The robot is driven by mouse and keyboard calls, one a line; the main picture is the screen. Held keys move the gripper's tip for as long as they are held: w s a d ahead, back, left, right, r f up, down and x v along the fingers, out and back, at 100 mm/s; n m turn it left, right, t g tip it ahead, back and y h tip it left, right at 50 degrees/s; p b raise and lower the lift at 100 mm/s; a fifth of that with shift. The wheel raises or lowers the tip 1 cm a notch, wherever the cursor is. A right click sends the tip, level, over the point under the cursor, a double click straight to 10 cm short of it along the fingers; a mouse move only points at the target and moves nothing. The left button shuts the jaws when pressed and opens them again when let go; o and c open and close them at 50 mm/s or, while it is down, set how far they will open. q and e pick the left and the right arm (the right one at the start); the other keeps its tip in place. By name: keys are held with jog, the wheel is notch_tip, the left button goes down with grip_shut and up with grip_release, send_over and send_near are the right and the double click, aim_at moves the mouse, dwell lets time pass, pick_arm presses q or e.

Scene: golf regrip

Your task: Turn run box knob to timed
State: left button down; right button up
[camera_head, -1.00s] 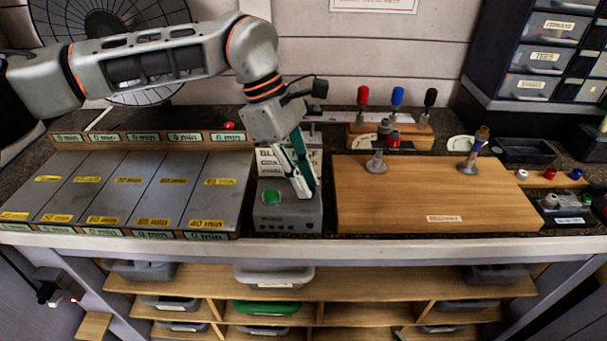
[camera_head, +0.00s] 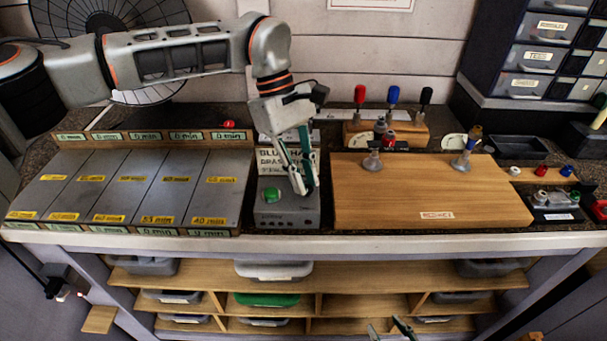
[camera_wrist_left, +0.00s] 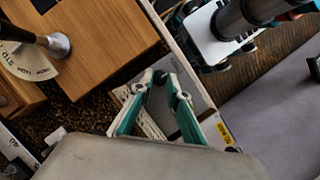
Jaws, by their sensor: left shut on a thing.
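The run box (camera_head: 288,217) is a grey box with a green button (camera_head: 271,193) on its top left, standing between the slotted panel and the wooden board. My left gripper (camera_head: 304,190) reaches down onto the right part of its top. In the left wrist view its fingertips (camera_wrist_left: 161,79) close on a small dark knob, mostly hidden between them. The knob's pointer and markings cannot be read. My right gripper (camera_head: 389,328) shows only its fingertips at the bottom edge of the head view, spread apart and empty, below the bench top.
A wooden board (camera_head: 430,195) with two metal posts lies right of the run box. The panel with minute labels (camera_head: 130,187) lies left. A sign (camera_head: 287,160) stands behind the box. Red, blue and black-handled tools stand in a rack (camera_head: 410,132) at the back.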

pick_arm(q)
jog(key=shift+s+f, duration=0.1)
jog(key=shift+f, duration=0.1)
jog(key=c, duration=1.9)
grip_release()
jog(key=shift+r, duration=0.1)
jog(key=v, duration=0.7)
jog(key=shift+r, duration=0.2)
